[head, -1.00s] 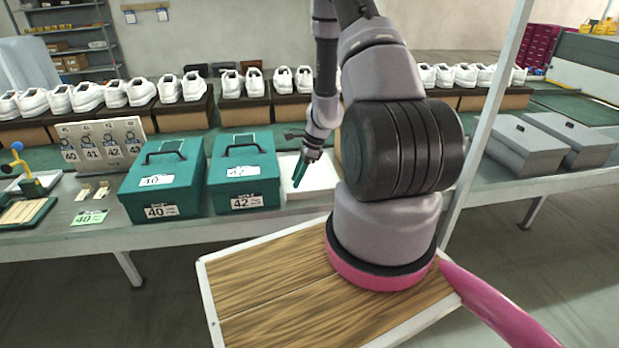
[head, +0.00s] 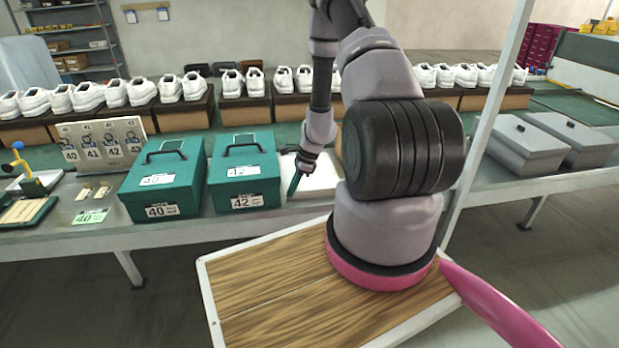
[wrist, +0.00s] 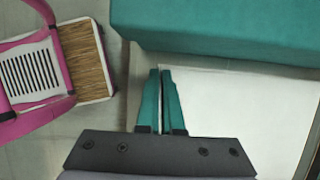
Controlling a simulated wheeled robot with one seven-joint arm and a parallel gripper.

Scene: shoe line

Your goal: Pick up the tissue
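I take a flat white piece (head: 320,177) right of the green box marked 42 to be the tissue, but I cannot tell a single sheet from a tray or stack. It also shows as a broad white surface in the wrist view (wrist: 235,112). My gripper (head: 293,187) is at its left side, with the fingers pointing down. In the wrist view, my gripper's teal fingers (wrist: 161,76) are close together over the white surface's left edge. I see nothing held between them. Whether the tips touch the surface is unclear.
The green box 42 (head: 262,165) stands just left of my gripper, and box 40 (head: 178,172) is beyond it. Grey boxes (head: 525,152) stand on the right. White shoes (head: 245,82) line the back shelf. Bare table (head: 100,240) lies at the front left.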

